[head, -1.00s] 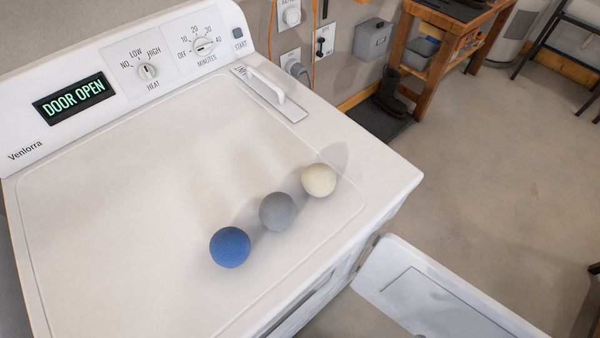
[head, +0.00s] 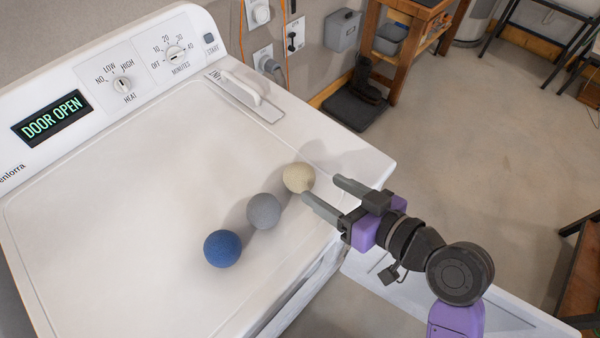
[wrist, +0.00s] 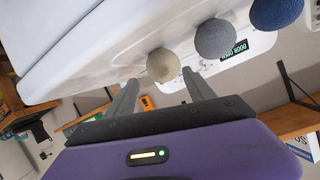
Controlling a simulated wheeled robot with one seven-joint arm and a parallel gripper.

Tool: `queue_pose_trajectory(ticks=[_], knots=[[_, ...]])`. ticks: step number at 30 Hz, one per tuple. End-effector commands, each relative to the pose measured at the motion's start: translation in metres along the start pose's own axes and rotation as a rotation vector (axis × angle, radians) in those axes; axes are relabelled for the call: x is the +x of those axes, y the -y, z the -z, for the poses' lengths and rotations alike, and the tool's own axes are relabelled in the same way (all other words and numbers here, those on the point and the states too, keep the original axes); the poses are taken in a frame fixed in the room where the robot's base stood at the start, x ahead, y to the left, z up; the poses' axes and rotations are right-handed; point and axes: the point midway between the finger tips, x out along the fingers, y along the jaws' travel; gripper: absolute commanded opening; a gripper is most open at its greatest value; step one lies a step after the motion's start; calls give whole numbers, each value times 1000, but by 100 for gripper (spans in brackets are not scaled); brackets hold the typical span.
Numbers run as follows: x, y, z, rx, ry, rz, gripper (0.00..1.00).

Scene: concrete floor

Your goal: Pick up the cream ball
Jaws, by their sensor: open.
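The cream ball (head: 298,177) rests on the white dryer top (head: 130,190), at the right end of a diagonal row of three balls. My gripper (head: 319,192) is open and empty, at the right of the cream ball, with its fingers pointing toward it. One fingertip is very close to the ball; I cannot tell if it touches. In the wrist view the cream ball (wrist: 163,65) is ahead of the open fingers (wrist: 160,88), between their lines and nearer the right finger.
A grey ball (head: 264,211) sits close beside the cream one, and a blue ball (head: 222,248) lies farther left. The dryer's raised control panel (head: 120,80) stands at the back. The open door (head: 480,315) hangs below the front edge.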

Motion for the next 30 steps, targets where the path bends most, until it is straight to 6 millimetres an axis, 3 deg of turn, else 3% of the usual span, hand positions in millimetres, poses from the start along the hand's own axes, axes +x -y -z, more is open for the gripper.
queue_pose_trajectory(ticks=[11, 21, 30], knots=[[31, 8, 0, -19, 22, 36, 63], [74, 7, 0, -19, 21, 34, 63], [80, 7, -1, -18, 20, 33, 63]])
